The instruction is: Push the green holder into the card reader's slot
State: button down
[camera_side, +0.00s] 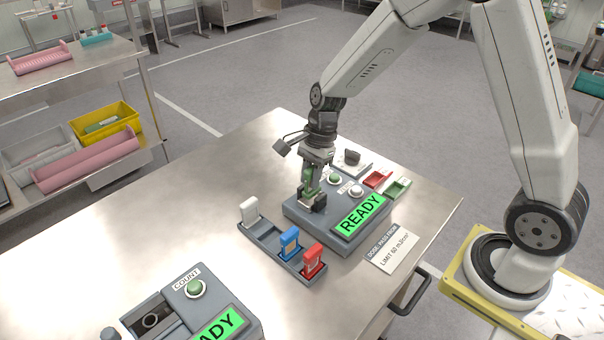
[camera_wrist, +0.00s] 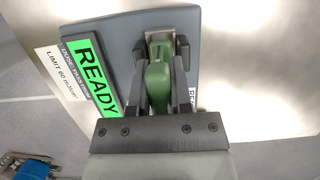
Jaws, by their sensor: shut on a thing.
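My gripper (camera_side: 311,201) is shut on the green holder (camera_side: 308,184) and points down over the left part of the grey card reader (camera_side: 322,234). In the wrist view the green holder (camera_wrist: 157,84) sits between the two dark fingers of my gripper (camera_wrist: 161,50). Its far end is at the light metal-edged slot (camera_wrist: 159,37) of the reader (camera_wrist: 124,42). How deep the holder sits in the slot is hidden by the fingers. The reader's display (camera_side: 359,214) is green and reads READY.
A grey rack (camera_side: 262,241) in front of the reader holds a white (camera_side: 249,210), a blue (camera_side: 290,241) and a red holder (camera_side: 312,260). Red (camera_side: 377,179) and green trays (camera_side: 397,188) lie beyond the reader. A second device (camera_side: 196,311) stands at the front. The table's left part is clear.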

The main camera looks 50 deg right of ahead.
jog(key=shift+f, duration=1.4)
jog(key=shift+c, duration=2.3)
grip_release()
jog(key=shift+w+d+r, duration=0.15)
jog(key=shift+r, duration=0.5)
jog(key=shift+v, duration=3.3)
